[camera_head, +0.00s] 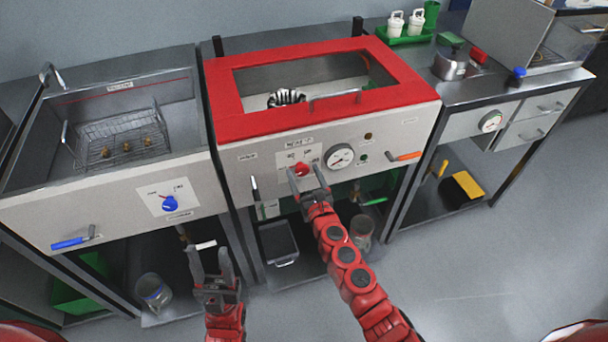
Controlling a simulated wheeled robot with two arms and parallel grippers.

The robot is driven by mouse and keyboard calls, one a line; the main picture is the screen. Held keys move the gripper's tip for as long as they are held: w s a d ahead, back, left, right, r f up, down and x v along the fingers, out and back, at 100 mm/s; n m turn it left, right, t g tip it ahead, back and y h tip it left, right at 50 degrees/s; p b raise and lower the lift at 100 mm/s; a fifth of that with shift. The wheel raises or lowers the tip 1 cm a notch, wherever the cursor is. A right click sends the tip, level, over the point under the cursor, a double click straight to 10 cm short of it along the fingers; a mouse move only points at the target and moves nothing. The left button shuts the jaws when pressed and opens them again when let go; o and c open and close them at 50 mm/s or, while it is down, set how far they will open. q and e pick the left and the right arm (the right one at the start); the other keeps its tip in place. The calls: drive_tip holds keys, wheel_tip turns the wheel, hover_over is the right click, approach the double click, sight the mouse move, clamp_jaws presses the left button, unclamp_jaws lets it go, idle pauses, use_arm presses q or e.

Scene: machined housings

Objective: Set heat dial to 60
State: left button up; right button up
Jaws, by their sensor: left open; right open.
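A red dial (302,168) sits on the pale front panel of the middle machine, with a small scale and a label above it too small to read surely. My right gripper (306,175) is open at the dial, with its fingers at either side of it; I cannot tell whether they touch it. The fingers partly hide the dial and its pointer, so its setting is unclear. My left gripper (208,258) is open and empty, low in front of the gap between the left tank and the middle machine.
A round gauge (339,157) and an orange-handled lever (403,156) are right of the dial. The left tank (40,215) has a blue knob (170,204) and holds a wire basket (122,140). A red-framed lid (227,122) tops the middle machine. Floor at the right is clear.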

clamp_jaws()
idle(0.5)
